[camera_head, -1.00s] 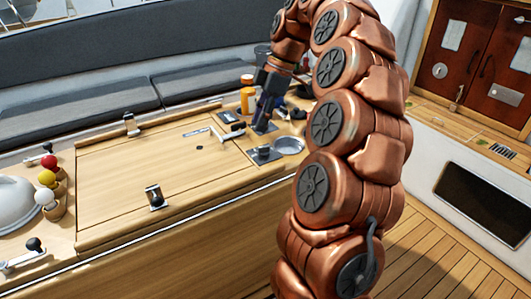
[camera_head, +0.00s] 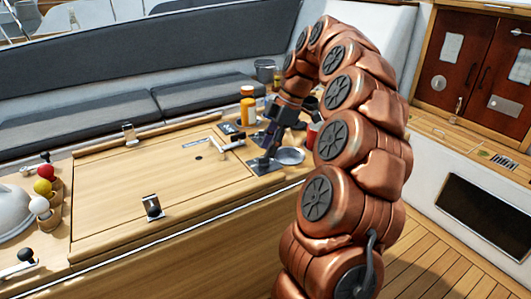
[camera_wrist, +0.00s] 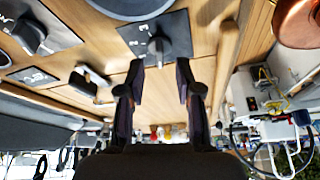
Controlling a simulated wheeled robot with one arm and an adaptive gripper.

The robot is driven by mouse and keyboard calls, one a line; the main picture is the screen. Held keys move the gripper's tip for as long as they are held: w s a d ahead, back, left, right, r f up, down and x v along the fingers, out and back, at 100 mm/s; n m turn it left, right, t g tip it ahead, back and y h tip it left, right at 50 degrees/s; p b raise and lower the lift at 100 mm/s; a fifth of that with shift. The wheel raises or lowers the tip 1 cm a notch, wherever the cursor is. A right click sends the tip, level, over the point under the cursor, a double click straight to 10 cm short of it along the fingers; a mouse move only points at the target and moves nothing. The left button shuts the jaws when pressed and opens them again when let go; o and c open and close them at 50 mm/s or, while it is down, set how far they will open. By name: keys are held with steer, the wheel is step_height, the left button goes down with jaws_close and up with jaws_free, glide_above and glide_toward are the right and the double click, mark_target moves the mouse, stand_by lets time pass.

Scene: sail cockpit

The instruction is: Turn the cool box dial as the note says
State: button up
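A dark plate with white marks (camera_wrist: 131,36) bears a black dial (camera_wrist: 157,47) in the wrist view, which looks upside down. My gripper (camera_wrist: 161,62) is open, its two fingertips apart at the near side of this dial, with no clear contact. In the head view my gripper (camera_head: 267,155) points down over the dial's plate (camera_head: 258,169), hiding most of the dial. A second dark plate with a black knob (camera_wrist: 32,36) is at the left in the wrist view. I cannot read the marks. Pale papers (camera_head: 452,36) hang on the cabinet doors; their writing is unreadable.
A silver bowl (camera_head: 290,156) lies right beside the plate. An orange bottle (camera_head: 247,110) and a metal cup (camera_head: 265,71) stand behind. A red mug (camera_head: 313,130) is close to my arm. The wooden table top (camera_head: 150,185) at left is mostly clear, with metal latches (camera_head: 152,207).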

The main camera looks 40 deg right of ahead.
mark_target(264, 160)
steer(key=shift+x, duration=1.3)
steer(key=shift+c, duration=0.3)
jaws_close()
